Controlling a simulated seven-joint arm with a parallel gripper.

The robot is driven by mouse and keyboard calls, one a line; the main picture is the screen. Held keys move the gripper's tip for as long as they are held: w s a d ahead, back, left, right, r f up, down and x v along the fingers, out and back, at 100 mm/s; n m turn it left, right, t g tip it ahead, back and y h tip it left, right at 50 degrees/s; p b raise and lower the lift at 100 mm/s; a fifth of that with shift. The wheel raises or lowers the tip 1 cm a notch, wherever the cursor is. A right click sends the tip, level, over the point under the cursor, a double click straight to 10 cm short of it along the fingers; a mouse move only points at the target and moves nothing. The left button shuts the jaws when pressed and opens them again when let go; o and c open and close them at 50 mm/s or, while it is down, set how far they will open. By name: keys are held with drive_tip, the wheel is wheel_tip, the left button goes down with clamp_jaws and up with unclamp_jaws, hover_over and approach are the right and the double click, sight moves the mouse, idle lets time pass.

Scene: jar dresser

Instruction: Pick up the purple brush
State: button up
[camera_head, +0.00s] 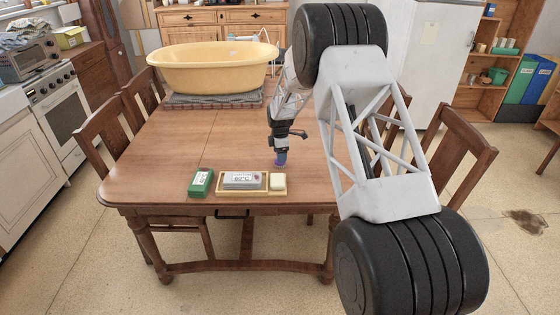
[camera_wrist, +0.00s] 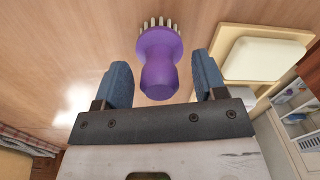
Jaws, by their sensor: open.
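The purple brush (camera_wrist: 160,62) stands out in the wrist view, with a rounded handle toward my gripper and pale bristles at its far end. My gripper (camera_wrist: 165,85) is open, with one blue finger on each side of the brush handle and a visible gap on both sides. In the head view my gripper (camera_head: 281,157) points down over the front part of the table. Only a small purple patch of the brush (camera_head: 280,164) shows at its tip there. I cannot tell whether the brush touches the table.
A tray (camera_head: 235,192) with a grey labelled block (camera_head: 244,180) and a cream block (camera_head: 277,181) lies just in front. A green box (camera_head: 200,183) lies left of it. A yellow tub (camera_head: 212,68) stands at the back. The table's left middle (camera_head: 170,135) is clear.

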drive_tip(key=shift+f, duration=0.5)
drive_tip(key=c, duration=1)
drive_tip(key=shift+r, duration=0.2)
wheel_tip(320, 180, up, 10)
drive_tip(key=shift+f, duration=0.15)
drive_tip(key=shift+s, duration=0.1)
idle(0.7)
drive_tip(key=s, duration=0.8)
drive_tip(key=s+a, duration=0.1)
drive_tip(key=s, duration=0.3)
drive_tip(key=shift+s+a+r, duration=0.1)
drive_tip(key=shift+s+r, duration=0.15)
